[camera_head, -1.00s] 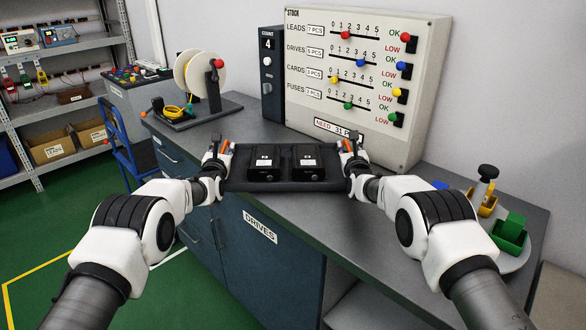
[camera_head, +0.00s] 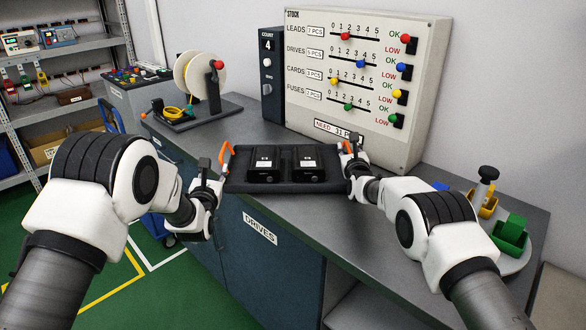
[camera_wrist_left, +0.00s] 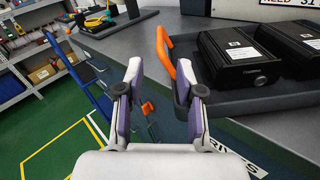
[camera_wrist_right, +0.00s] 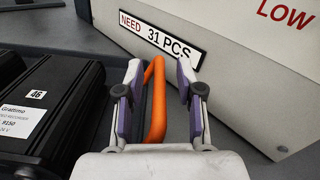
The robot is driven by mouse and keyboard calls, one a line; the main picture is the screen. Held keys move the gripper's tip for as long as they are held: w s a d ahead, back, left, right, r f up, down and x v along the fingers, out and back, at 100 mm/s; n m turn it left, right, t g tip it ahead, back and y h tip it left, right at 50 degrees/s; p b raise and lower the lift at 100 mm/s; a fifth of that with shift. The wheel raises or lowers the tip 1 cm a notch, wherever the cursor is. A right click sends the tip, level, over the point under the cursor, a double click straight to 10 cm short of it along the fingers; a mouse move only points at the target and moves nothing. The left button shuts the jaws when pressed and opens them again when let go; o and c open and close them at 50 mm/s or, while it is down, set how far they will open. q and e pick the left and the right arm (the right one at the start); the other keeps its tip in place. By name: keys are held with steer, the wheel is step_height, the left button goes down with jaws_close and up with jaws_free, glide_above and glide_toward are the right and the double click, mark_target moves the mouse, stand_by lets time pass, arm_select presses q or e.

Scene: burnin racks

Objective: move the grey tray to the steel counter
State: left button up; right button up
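The dark grey tray (camera_head: 285,187) sits on the grey counter top (camera_head: 395,215) at its front edge. It carries two black boxes with white labels, a left one (camera_head: 264,172) and a right one (camera_head: 308,172). Its left orange handle (camera_wrist_left: 165,50) is free. My left gripper (camera_head: 212,168) is open and empty, just left of and apart from that handle. My right gripper (camera_head: 351,150) is at the right orange handle (camera_wrist_right: 156,100). In the right wrist view its fingers stand spread on either side of this handle, with gaps visible.
A stock board (camera_head: 360,80) stands behind the tray. A reel stand (camera_head: 200,90) is to the left on the counter, and green (camera_head: 510,235) and yellow bins are at the right. A blue cart (camera_wrist_left: 95,85) stands on the floor at left.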

steer(key=s, duration=1.2)
steer(key=shift+a, duration=0.1)
steer(key=shift+f, duration=0.1)
